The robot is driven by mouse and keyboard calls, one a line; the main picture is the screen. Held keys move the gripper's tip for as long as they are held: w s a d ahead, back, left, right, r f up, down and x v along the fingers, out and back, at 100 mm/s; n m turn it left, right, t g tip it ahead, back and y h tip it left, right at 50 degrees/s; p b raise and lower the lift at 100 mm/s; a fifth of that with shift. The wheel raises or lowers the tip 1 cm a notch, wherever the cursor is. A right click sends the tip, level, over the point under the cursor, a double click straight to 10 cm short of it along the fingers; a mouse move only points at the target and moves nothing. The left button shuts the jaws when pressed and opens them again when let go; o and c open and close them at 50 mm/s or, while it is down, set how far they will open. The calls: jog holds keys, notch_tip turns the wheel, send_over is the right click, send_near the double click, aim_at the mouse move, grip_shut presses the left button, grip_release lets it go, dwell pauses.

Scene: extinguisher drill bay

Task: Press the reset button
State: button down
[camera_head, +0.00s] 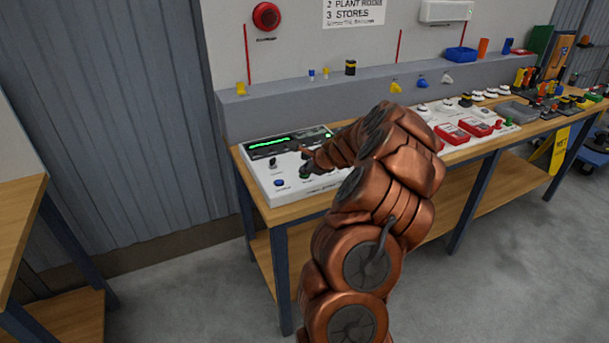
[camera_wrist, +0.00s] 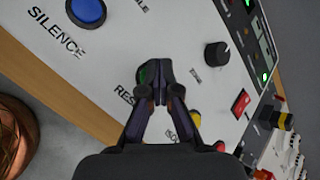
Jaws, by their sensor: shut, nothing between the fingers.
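The light control panel (camera_head: 262,193) lies at the left end of the workbench, with a dark screen showing a green trace. In the wrist view its face (camera_wrist: 90,75) carries a "RES..." label, partly hidden by my gripper. A green button (camera_wrist: 144,75) shows just beside my fingertips, mostly covered by them; I take it as the reset button. My gripper (camera_wrist: 157,73) is shut and empty, its tips over the button. I cannot tell whether they touch it. In the head view my gripper (camera_head: 304,163) is over the panel's middle.
A blue button (camera_wrist: 87,12) labelled SILENCE and a black knob (camera_wrist: 216,54) flank the fingertips. A red switch (camera_wrist: 241,102) and a yellow part (camera_wrist: 195,118) are close on the right. Red boxes (camera_head: 451,134) stand farther along the bench.

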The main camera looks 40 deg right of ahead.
aim_at(305, 176)
jog(key=shift+r, duration=0.1)
dwell(0.4)
jog(key=shift+r+p, duration=0.75)
jog(key=shift+p, duration=0.05)
notch_tip(305, 176, up, 5)
jog(key=p, duration=0.4)
jog(key=shift+a, duration=0.1)
dwell(0.8)
